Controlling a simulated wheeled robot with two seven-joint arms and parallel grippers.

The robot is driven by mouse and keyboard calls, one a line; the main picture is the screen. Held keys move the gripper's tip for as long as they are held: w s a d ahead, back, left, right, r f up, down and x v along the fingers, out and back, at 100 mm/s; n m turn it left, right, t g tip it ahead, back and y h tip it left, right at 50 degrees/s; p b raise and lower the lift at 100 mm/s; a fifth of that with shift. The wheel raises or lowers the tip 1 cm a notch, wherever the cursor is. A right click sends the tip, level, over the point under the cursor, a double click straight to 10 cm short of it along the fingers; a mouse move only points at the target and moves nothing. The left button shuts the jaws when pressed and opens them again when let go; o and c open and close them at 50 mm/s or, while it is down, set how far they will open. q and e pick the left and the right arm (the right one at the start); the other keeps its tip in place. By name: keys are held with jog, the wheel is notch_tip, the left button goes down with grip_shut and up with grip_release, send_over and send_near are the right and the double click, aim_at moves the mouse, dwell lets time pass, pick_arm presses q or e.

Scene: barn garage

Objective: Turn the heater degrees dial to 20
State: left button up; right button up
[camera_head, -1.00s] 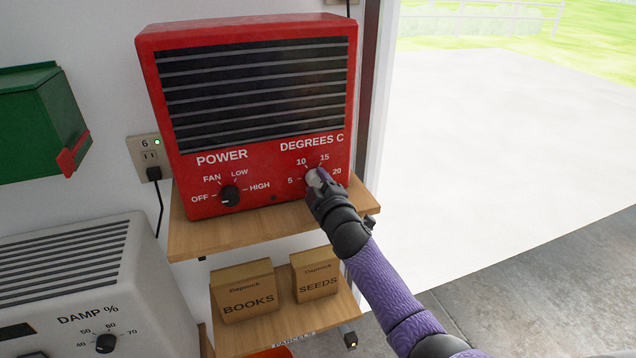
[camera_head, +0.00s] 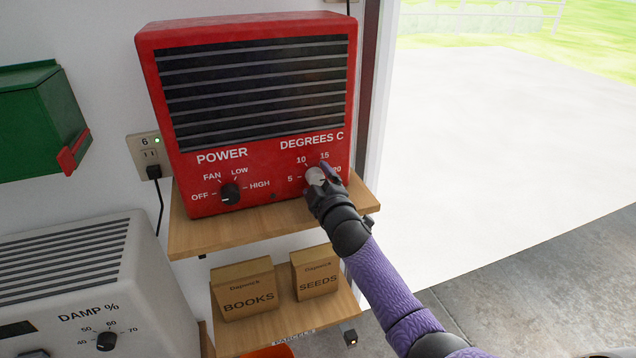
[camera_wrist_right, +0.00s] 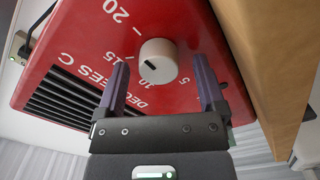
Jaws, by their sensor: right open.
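The red heater (camera_head: 250,40) stands on a wooden shelf. Its degrees dial (camera_head: 315,177) is a pale round knob at the lower right of the front, marked 5, 10, 15 and 20. In the right wrist view the dial (camera_wrist_right: 160,52) shows a short black mark on the side facing the 10 and 15 labels; the exact reading is hard to tell. My right gripper (camera_head: 323,183) is open at the dial. In the wrist view its fingers (camera_wrist_right: 159,75) lie on either side of the dial, with gaps showing. My left gripper is out of view.
The heater's power dial (camera_head: 230,194) is to the left, pointing near OFF. Below are boxes marked BOOKS (camera_head: 247,300) and SEEDS (camera_head: 318,285). A white damp-control unit (camera_head: 150,290) stands at lower left, a green box (camera_head: 35,120) above it. The doorway at right is clear.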

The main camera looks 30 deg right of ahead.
jog(key=p+v, duration=0.3)
jog(key=v, duration=0.7)
